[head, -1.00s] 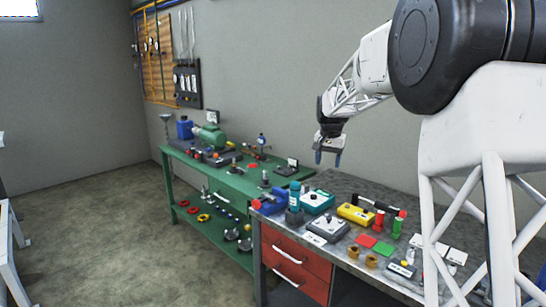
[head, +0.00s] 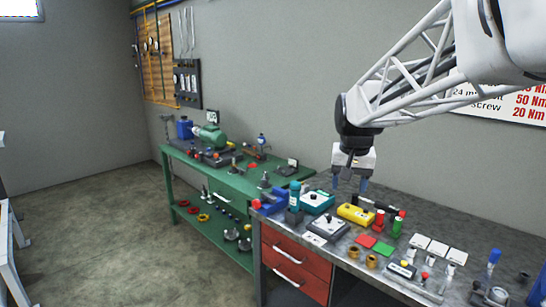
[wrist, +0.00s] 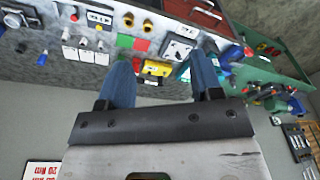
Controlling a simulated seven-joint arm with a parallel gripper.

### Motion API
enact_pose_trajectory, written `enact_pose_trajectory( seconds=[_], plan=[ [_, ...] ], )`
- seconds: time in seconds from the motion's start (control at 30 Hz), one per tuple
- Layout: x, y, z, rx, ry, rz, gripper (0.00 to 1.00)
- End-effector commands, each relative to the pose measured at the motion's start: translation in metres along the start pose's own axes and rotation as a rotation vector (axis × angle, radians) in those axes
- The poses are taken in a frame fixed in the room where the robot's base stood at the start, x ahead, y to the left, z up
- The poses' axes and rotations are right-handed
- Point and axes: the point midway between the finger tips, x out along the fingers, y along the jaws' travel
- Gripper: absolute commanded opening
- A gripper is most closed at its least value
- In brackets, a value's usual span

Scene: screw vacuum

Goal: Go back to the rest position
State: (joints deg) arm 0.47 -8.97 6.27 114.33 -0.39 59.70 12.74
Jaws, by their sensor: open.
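My gripper (head: 352,181) hangs above the grey workbench (head: 455,233) in the head view, over its back part behind the yellow box. Its two blue fingers are apart with nothing between them. In the wrist view the open fingers of my gripper (wrist: 163,80) point up the picture, with the bench beyond them.
Below stand a teal box (head: 318,201), a yellow box (head: 355,213), a grey box (head: 327,227), a blue vise (head: 270,201), and red (head: 365,240) and green (head: 383,248) pads. A green bench (head: 225,178) adjoins at left. The air around my gripper is free.

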Motion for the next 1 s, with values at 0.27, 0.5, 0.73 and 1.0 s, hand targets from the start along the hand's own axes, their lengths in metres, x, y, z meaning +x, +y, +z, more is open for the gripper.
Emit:
enact_pose_trajectory(
  seconds=[0.27,0.5,0.73,1.0],
  plan=[
    [-0.004,0.017,0.076,-0.048,0.02,-0.003,0.59],
    [0.002,0.031,0.14,-0.089,0.036,-0.005,0.59],
    [0.012,0.045,0.2,-0.129,0.051,-0.006,0.59],
    [0.032,0.06,0.268,-0.175,0.069,-0.007,0.59]
  ],
)
